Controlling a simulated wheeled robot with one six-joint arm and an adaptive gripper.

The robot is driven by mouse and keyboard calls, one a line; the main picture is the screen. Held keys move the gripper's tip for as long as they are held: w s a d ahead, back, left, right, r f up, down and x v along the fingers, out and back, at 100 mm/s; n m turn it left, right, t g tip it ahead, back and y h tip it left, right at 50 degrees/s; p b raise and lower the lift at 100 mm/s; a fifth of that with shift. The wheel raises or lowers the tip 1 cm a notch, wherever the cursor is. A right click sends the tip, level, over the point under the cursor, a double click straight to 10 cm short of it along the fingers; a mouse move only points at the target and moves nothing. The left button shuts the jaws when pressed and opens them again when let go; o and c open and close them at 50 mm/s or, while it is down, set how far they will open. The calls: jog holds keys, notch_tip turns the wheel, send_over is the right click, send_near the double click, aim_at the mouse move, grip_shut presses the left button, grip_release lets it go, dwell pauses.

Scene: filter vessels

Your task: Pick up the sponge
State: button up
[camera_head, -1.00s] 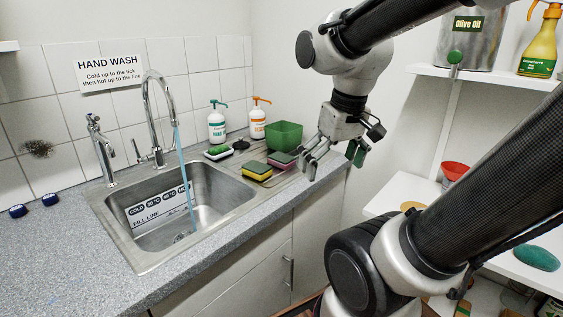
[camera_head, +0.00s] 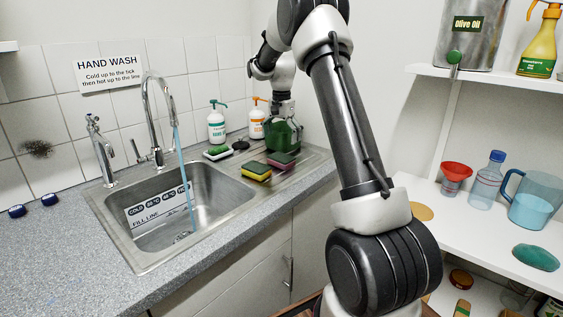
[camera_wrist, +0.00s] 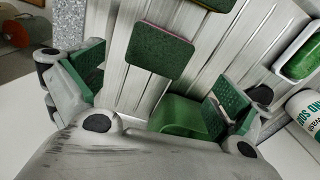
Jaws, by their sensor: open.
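Two sponges lie flat on the ribbed steel drainer right of the sink. One is pink with a dark green top (camera_head: 282,160); the other is yellow with a green top (camera_head: 256,171). In the wrist view the pink-edged sponge (camera_wrist: 160,50) is whole near the top middle, and the other sponge (camera_wrist: 216,3) is cut by the top edge. My gripper (camera_wrist: 157,90) is open and empty, its green-padded fingers wide apart. In the head view my gripper (camera_head: 283,140) is at the green tub behind the pink sponge, partly hidden by my arm.
The green tub (camera_wrist: 182,115) sits between and below my fingers. Two soap bottles (camera_head: 217,123) (camera_head: 257,122) stand behind the drainer. A green scrubber (camera_head: 217,152) lies left of the sponges. Water runs from the tap (camera_head: 152,110) into the sink (camera_head: 160,225).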

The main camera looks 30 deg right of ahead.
aim_at(281, 157)
jog(key=shift+s+f+m, duration=0.1)
jog(key=shift+f+m, duration=0.35)
jog(key=shift+m, duration=0.25)
notch_tip(281, 157, down, 7)
jog(key=shift+a+f, duration=0.1)
jog(key=shift+f, duration=0.1)
jog(key=c, duration=0.6)
notch_tip(281, 157, up, 10)
jog(key=shift+r, duration=0.1)
jog(key=shift+c, duration=0.9)
